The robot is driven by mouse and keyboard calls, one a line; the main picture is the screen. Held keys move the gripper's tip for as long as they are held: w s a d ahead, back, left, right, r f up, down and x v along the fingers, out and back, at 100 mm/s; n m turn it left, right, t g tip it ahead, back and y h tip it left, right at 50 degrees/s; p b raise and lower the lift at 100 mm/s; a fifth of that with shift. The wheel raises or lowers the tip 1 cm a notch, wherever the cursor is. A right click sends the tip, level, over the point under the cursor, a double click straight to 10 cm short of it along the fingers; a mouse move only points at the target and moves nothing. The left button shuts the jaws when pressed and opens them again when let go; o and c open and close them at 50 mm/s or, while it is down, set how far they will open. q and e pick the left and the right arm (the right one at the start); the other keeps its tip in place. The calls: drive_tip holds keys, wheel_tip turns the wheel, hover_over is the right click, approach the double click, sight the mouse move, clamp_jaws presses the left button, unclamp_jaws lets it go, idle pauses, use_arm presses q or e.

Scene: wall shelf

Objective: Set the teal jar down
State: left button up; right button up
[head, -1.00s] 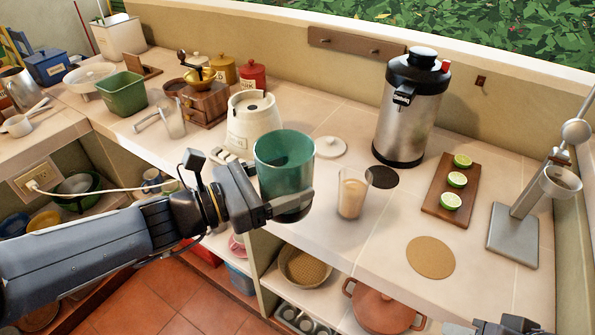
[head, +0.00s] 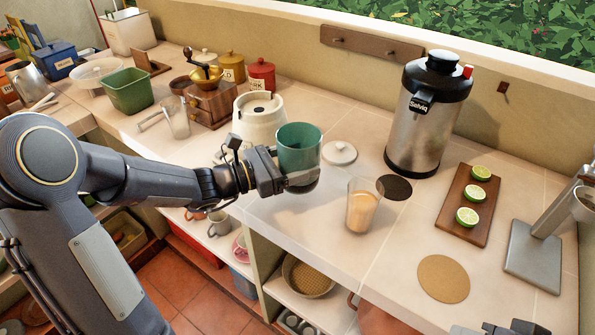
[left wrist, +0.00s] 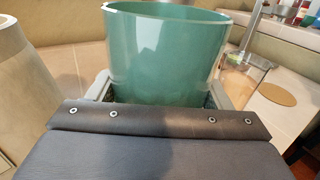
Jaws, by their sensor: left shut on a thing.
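The teal jar (head: 299,147) is an open-topped translucent green-blue vessel, roughly upright. My left gripper (head: 301,178) is shut on it, with fingers around its lower part. In the head view it is in front of the cream blender base (head: 259,120), near the counter's front edge. I cannot tell whether the jar's bottom touches the counter. In the left wrist view the jar (left wrist: 165,50) fills the middle, with the fingers on either side and its lower part hidden. My right gripper (head: 515,328) shows only partly at the bottom right edge.
A glass with a tan drink (head: 362,208) stands right of the jar, with a round white lid (head: 340,153) behind. A steel urn (head: 430,115), a dark disc (head: 397,188), a lime board (head: 468,206) and a cork mat (head: 443,279) lie further right. Counter between them is bare.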

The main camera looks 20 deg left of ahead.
use_arm(q)
drive_tip(key=shift+w+a+f, duration=0.1)
drive_tip(key=shift+w+f, duration=0.25)
drive_tip(key=shift+f, duration=0.1)
wheel_tip(320, 180, down, 3)
drive_tip(key=shift+w+f, duration=0.15)
drive_tip(key=shift+f, duration=0.05)
drive_tip(key=shift+f+b, duration=0.1)
drive_tip(key=shift+b, duration=0.25)
drive_tip(key=o, duration=1.3)
